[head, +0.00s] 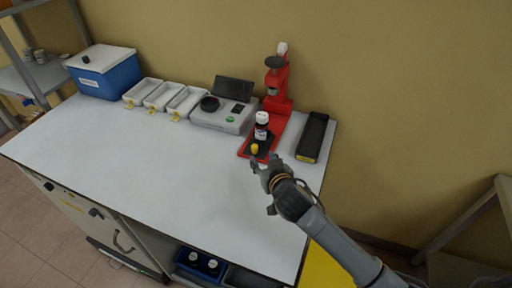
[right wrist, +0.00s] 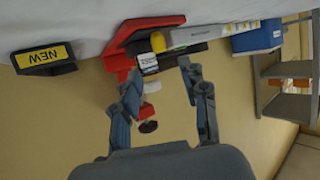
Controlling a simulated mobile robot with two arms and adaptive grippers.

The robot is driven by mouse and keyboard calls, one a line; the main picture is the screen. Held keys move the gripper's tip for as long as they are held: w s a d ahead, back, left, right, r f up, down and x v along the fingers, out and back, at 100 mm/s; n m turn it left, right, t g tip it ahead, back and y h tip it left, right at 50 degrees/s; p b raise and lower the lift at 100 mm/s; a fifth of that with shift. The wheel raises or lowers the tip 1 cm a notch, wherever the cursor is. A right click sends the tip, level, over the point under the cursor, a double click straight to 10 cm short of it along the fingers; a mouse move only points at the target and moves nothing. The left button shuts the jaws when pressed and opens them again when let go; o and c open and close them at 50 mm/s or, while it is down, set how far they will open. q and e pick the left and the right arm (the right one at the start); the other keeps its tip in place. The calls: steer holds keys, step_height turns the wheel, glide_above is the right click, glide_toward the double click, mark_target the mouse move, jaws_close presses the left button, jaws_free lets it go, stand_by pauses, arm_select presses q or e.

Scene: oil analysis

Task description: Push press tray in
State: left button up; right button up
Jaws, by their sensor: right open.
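The red press (head: 277,95) stands at the back right of the white table. Its dark press tray (head: 264,152) sits on the red base, with a yellow knob (head: 254,148) at the front. A dark bottle (head: 262,131) with a white cap and label stands on the tray. My right gripper (head: 262,164) is open just in front of the knob, with no contact that I can make out. In the right wrist view the gripper (right wrist: 159,70) has its fingers apart, with the bottle (right wrist: 148,65) and yellow knob (right wrist: 158,42) beyond them. My left gripper is not visible.
A black bin (head: 312,138) with a yellow label lies right of the press. A grey device (head: 222,115), several white trays (head: 163,97) and a blue box (head: 102,76) stand to the left. The table's front and middle are clear.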

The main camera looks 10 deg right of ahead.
mark_target(256, 148)
steer(key=x, duration=0.8)
steer(key=shift+w+f+p, duration=0.3)
steer(key=shift+w, duration=0.25)
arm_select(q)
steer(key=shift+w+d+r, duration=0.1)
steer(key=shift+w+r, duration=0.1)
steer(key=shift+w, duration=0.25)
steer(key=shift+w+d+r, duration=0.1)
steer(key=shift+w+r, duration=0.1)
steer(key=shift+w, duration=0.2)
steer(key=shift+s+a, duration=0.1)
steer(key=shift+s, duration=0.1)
arm_select(e)
jaws_close()
